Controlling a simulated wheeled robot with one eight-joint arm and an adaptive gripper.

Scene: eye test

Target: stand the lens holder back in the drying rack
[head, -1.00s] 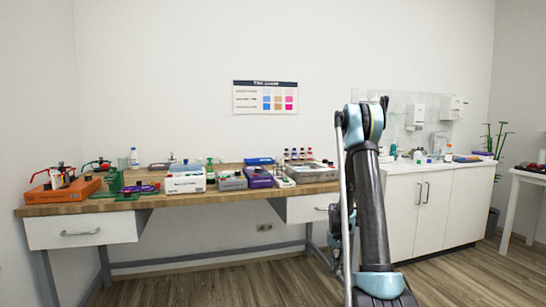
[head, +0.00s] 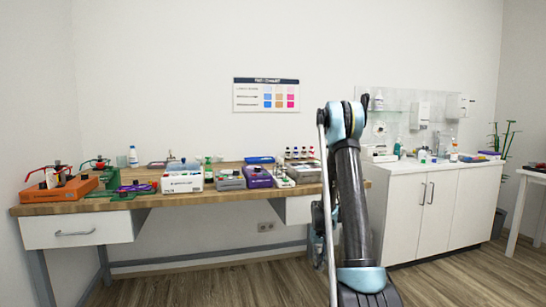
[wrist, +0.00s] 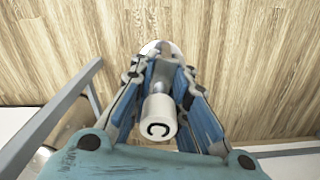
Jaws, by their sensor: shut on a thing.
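My gripper (wrist: 162,62) is shut on a pale cylindrical thing (wrist: 158,105) with a dark letter C on its near end. A whitish rounded part (wrist: 160,47) shows at the fingertips; I cannot tell whether it belongs to the same thing. I cannot tell for sure that the held thing is the lens holder. The wrist view shows wooden floor beyond the fingers. I cannot make out the drying rack for certain.
A wooden workbench (head: 150,200) on the left carries boxes, clamps and small bottles. A white cabinet (head: 452,205) with a sink counter stands right, with bottles and a clear wall panel (head: 395,125). A white table (head: 530,180) is at the right edge. Floor in front is clear.

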